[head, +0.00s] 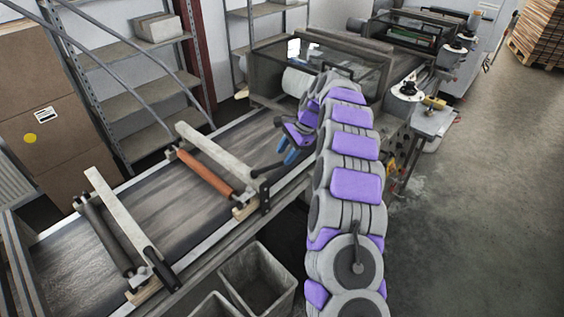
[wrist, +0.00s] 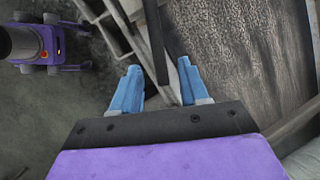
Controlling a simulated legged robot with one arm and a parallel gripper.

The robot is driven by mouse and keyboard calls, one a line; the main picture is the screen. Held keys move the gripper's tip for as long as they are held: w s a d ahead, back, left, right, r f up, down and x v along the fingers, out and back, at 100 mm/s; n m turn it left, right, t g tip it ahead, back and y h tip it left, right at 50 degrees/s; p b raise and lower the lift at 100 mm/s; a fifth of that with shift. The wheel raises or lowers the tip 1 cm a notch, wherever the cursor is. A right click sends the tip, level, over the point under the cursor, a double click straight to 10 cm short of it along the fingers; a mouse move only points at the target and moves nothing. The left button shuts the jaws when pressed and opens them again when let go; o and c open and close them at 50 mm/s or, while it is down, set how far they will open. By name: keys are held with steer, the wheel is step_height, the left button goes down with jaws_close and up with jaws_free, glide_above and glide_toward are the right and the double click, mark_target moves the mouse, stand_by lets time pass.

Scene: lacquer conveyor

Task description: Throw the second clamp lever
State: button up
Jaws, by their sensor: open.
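Two clamp bars cross the conveyor belt. The near clamp (head: 122,218) has a dark roller beside it and a black lever (head: 160,268) at its right end. My gripper (head: 288,151) is open above the belt's right edge, just beyond the farther lever. In the wrist view a dark bar, apparently that lever (wrist: 155,40), reaches down between the two blue fingertips (wrist: 157,78). I cannot tell whether they touch it.
The conveyor belt (head: 150,195) runs to a glass-sided machine (head: 285,75) at the back. Grey bins (head: 258,278) stand beside the conveyor at the front. Stacked boxes (head: 35,110) and shelving (head: 130,95) line the left. The floor (head: 475,200) at right is open.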

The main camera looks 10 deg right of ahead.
mark_target(280, 163)
steer(key=shift+x, duration=1.75)
steer(key=shift+c, duration=0.2)
steer(key=shift+r, duration=0.1)
jaws_close()
